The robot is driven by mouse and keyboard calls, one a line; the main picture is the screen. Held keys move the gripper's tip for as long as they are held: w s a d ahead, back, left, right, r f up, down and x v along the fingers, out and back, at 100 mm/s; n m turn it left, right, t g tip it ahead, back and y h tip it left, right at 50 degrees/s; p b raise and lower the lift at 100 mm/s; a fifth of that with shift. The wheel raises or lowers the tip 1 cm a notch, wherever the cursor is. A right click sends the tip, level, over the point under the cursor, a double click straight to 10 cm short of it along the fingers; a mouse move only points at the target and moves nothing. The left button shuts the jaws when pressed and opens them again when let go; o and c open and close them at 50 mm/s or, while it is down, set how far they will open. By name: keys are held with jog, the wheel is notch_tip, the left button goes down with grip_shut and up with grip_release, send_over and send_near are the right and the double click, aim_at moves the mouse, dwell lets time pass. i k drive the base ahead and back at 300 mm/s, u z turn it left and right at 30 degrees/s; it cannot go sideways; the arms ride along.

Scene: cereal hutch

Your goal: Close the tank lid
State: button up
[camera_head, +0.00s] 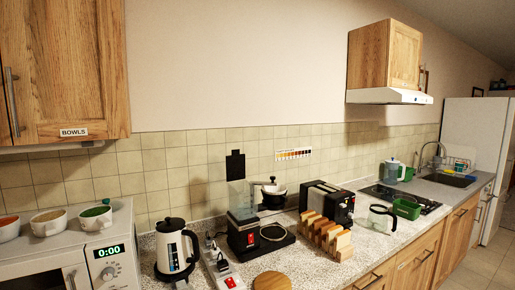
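A black coffee machine (246,237) stands on the counter, left of the toaster. Its clear tank (241,204) rises at the back left of the machine. The black tank lid (235,166) stands upright above the tank, against the tiled wall, so the tank top looks open. A dark-and-white filter part (273,195) sits to the right of the tank, above a round black hot plate (272,238). My gripper is not in view.
A white kettle (175,252) and a power strip (223,271) stand left of the machine. A toaster (327,203), bread rack (325,236) and glass carafe (382,218) are to the right. A round wooden piece (271,281) lies in front. A microwave (104,256) stands far left.

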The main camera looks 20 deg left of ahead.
aim_at(235, 163)
jog(key=u, duration=0.1)
jog(key=i, duration=0.9)
jog(key=u, duration=0.4)
